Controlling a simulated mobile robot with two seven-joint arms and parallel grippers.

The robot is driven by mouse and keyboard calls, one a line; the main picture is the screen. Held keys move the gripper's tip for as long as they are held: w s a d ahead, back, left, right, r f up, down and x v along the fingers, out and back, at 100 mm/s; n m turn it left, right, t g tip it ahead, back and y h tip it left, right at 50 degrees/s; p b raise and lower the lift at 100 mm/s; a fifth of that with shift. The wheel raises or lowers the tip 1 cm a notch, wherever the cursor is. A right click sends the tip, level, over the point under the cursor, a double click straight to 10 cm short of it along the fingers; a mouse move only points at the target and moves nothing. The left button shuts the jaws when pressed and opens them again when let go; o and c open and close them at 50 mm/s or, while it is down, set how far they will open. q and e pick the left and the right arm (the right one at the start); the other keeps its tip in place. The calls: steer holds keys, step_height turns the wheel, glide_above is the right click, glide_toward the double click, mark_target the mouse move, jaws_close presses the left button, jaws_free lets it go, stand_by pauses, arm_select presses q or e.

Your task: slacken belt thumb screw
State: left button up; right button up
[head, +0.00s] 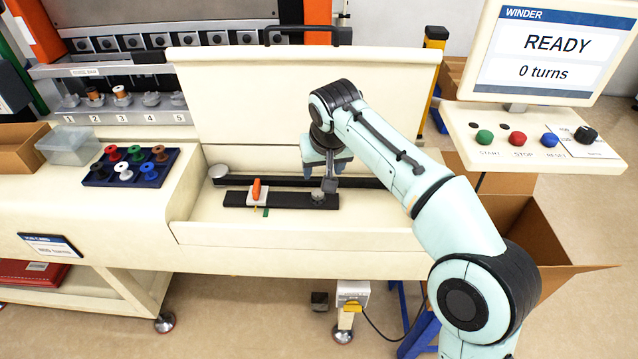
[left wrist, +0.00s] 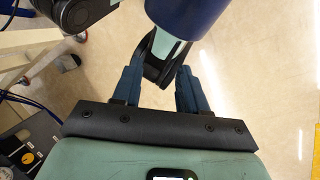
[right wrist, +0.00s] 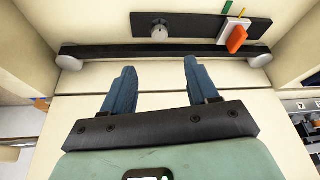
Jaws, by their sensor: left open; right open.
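A small grey knob, which looks like the thumb screw (right wrist: 159,31), stands on a dark plate (right wrist: 190,27) in the right wrist view. A black belt (right wrist: 160,50) runs between two grey rollers beside the plate. My right gripper (right wrist: 160,75) is open and empty above the recess, its fingers pointing toward the belt and knob. My left gripper (left wrist: 157,75) is open and empty, away from the machine.
An orange lever (head: 256,188) on a white block sits on the plate, left of the knob. The raised cream cover (head: 300,95) stands behind the recess. A tray of coloured spools (head: 130,180) is at left. The winder screen (head: 540,50) and button panel are at right.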

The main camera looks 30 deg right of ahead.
mark_target(318, 193)
steer(key=b+x, duration=0.2)
steer(key=x, duration=1)
steer(key=shift+f+b, duration=0.3)
steer(key=shift+f, duration=0.05)
steer(key=c, duration=1)
